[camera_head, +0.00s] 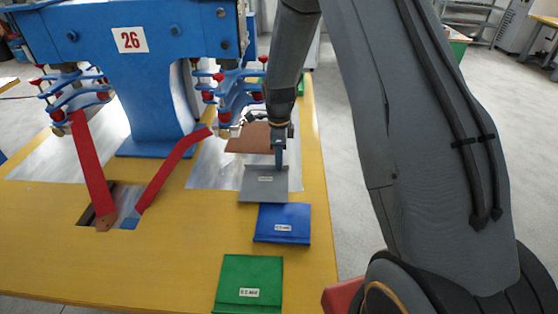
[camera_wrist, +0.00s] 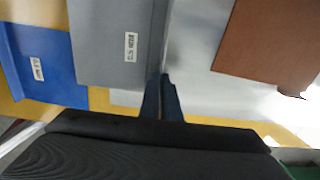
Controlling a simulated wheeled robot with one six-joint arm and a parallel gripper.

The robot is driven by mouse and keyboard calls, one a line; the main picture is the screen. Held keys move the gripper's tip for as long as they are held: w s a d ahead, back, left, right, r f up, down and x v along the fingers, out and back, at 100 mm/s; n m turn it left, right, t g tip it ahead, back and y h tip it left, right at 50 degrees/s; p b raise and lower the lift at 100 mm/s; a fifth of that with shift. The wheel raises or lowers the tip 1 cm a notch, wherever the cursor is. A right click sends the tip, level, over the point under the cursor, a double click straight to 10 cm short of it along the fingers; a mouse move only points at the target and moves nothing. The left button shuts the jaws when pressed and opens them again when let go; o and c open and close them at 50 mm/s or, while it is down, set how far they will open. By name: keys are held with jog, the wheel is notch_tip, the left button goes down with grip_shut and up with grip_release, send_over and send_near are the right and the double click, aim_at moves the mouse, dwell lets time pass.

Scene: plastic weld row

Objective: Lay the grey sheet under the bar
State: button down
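The grey sheet (camera_head: 265,190), with a small white label, is near the right side of the yellow table, just behind the blue sheet. In the wrist view the grey sheet (camera_wrist: 112,42) reaches up to my fingers. My gripper (camera_head: 279,165) points down at the sheet's far edge. In the wrist view my gripper (camera_wrist: 163,82) has its fingers close together on the raised edge strip of the sheet. I cannot tell whether the sheet is lifted. The blue machine (camera_head: 150,85) marked 26 carries blue clamp arms with red knobs; which part is the bar is unclear.
A blue sheet (camera_head: 283,223) and a green sheet (camera_head: 249,280) lie nearer on the yellow table (camera_head: 170,265). A brown sheet (camera_head: 250,138) lies on the silver plate (camera_head: 210,175) behind the grey one. Two red strips (camera_head: 93,170) slope down from the machine to a recess.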

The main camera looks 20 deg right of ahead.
jog(key=shift+f, duration=0.45)
jog(key=c, duration=2)
grip_release()
jog(key=shift+r, duration=0.1)
notch_tip(320, 180, up, 13)
jog(key=b, duration=0.2)
jog(key=s+n, duration=2.1)
jog(key=s, duration=0.4)
jog(key=shift+r+n, duration=0.15)
jog(key=shift+n, duration=0.15)
jog(key=shift+s, duration=0.2)
jog(key=shift+c, duration=0.2)
